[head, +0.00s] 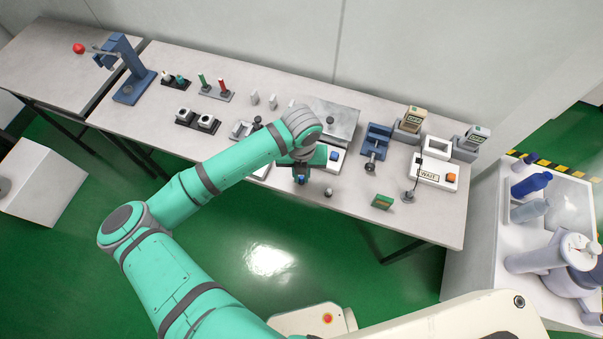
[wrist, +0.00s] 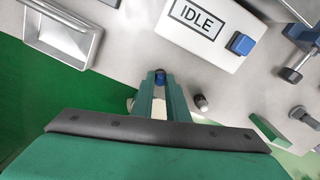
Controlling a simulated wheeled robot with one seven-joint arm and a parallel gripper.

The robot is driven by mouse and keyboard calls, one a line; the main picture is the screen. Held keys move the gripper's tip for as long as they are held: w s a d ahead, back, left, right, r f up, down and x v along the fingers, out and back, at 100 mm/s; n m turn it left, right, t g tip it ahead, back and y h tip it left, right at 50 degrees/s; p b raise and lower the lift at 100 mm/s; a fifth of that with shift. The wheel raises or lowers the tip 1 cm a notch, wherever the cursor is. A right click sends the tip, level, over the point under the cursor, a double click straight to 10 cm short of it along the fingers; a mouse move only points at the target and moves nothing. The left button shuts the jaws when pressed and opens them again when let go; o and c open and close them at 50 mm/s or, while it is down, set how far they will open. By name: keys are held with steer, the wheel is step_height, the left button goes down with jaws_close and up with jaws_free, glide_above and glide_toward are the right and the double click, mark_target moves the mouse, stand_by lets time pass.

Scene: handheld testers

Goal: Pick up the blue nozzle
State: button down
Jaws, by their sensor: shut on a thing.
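The blue nozzle (wrist: 160,77) is a small dark blue piece between the tips of my gripper (wrist: 160,84) in the wrist view. It also shows in the head view as a small blue spot (head: 301,180) just below the fingers of my gripper (head: 301,174). My gripper is shut on the nozzle near the front edge of the table. Most of the nozzle is hidden by the fingers. I cannot tell whether it touches the table.
A small grey knob-like piece (head: 328,192) stands close to the right of my gripper. A white box marked IDLE (wrist: 205,27) with a blue button lies behind. A green block (head: 382,202) and a white box marked WAIT (head: 433,171) stand farther right.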

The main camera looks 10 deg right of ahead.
steer(key=shift+s+a, duration=0.1)
steer(key=shift+s+a, duration=0.3)
steer(key=shift+s, duration=0.2)
steer(key=shift+s+a, duration=0.25)
steer(key=shift+s, duration=0.25)
steer(key=c, duration=1.7)
jaws_free()
steer(key=shift+o, duration=0.2)
step_height(320, 180, up, 11)
steer(key=shift+f, duration=0.1)
